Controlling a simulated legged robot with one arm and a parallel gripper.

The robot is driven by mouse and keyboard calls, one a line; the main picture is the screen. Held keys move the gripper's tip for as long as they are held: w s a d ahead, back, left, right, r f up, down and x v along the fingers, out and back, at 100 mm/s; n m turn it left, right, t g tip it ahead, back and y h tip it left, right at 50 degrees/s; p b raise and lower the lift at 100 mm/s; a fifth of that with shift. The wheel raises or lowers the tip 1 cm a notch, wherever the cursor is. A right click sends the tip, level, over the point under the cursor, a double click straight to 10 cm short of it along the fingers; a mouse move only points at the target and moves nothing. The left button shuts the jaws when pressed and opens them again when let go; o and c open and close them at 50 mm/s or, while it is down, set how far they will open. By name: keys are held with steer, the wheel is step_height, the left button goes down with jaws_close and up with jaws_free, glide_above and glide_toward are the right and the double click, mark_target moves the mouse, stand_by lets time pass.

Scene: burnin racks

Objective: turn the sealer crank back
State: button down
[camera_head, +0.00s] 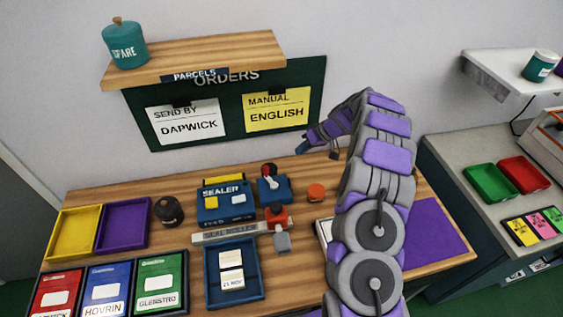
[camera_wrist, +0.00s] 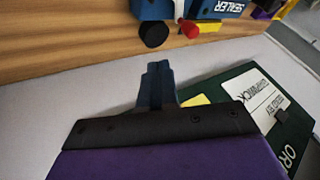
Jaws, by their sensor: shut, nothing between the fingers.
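The sealer (camera_head: 226,203) is a blue box with a yellow top strip, standing on the wooden bench. Just right of it a smaller blue unit (camera_head: 273,191) carries a pale lever with a red and black end, apparently the crank (camera_head: 268,172). In the wrist view the sealer (camera_wrist: 212,9) is at the top edge, with a red piece (camera_wrist: 189,29) and a black knob (camera_wrist: 153,36) beside it. My gripper (camera_head: 302,148) is above the bench's back edge, to the right of the crank and apart from it. Its fingers (camera_wrist: 158,80) are shut and empty.
A blue tray (camera_head: 210,292) with labels lies in front of the sealer. An orange-lidded jar (camera_head: 316,191) stands right of the crank, a dark pot (camera_head: 170,211) left of the sealer. The orders board (camera_head: 235,125) and wooden shelf (camera_head: 200,58) are behind. My arm hides part of the bench.

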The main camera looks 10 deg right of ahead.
steer(key=b, duration=0.1)
glide_toward(270, 177)
steer(key=w+f, duration=0.2)
steer(key=w, duration=0.1)
steer(key=w+f, duration=0.1)
steer(key=shift+w+d+f, duration=0.15)
steer(key=shift+w+d, duration=0.15)
steer(key=a, duration=0.2)
steer(key=s+a, duration=0.1)
steer(key=shift+r+b, duration=0.35)
steer(key=shift+a+f, duration=0.1)
steer(key=shift+a, duration=0.15)
steer(key=shift+w+n+b, duration=0.15)
steer(key=shift+n+b, duration=0.2)
steer(key=shift+n, duration=0.05)
